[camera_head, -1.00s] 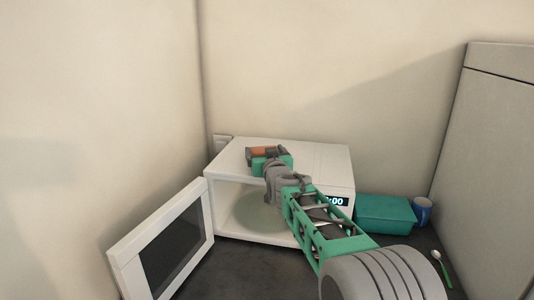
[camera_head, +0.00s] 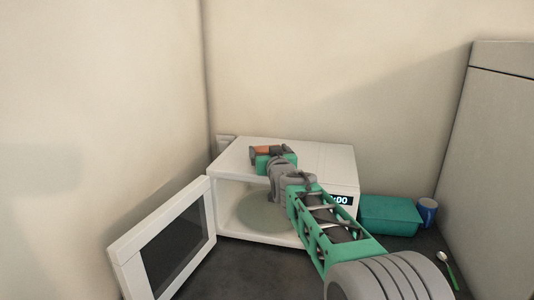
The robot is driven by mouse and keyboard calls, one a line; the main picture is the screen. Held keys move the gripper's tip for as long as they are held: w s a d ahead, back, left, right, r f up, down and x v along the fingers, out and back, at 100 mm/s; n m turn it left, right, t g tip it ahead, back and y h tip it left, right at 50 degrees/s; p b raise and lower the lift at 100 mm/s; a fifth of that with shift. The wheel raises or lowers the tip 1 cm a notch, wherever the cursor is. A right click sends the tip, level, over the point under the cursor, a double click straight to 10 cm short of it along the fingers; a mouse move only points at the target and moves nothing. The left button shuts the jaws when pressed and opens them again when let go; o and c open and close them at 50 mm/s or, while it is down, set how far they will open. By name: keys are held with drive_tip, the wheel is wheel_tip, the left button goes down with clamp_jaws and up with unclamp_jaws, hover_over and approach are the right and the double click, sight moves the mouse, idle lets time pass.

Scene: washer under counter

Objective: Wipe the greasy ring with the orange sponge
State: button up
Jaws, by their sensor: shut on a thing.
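My gripper (camera_head: 268,153) is shut on the orange sponge (camera_head: 264,150). It holds the sponge at the top of the white microwave (camera_head: 325,153), near the middle of its upper face. I cannot tell whether the sponge touches that surface. The microwave door stands open to the left, and the round turntable (camera_head: 262,214) shows inside. I cannot make out a greasy ring; my arm covers part of the microwave's top and front.
The open microwave door (camera_head: 170,245) juts out at the front left. A green box (camera_head: 390,214), a blue mug (camera_head: 427,211) and a green-handled brush (camera_head: 446,266) lie to the right, beside a tall grey cabinet (camera_head: 495,170). Dark counter (camera_head: 240,270) is bare in front.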

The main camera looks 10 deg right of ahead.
drive_tip(key=shift+f, duration=0.1)
drive_tip(key=shift+s+d+f+b, duration=0.1)
drive_tip(key=shift+s+d+b, duration=0.05)
drive_tip(key=shift+d+b, duration=0.35)
drive_tip(key=shift+s+d, duration=0.15)
drive_tip(key=shift+d, duration=0.1)
drive_tip(key=shift+w+a+b, duration=0.3)
drive_tip(key=shift+a+b, duration=0.05)
drive_tip(key=shift+a, duration=0.45)
drive_tip(key=shift+a, duration=0.1)
drive_tip(key=shift+w+a, duration=0.3)
drive_tip(key=shift+a, duration=0.35)
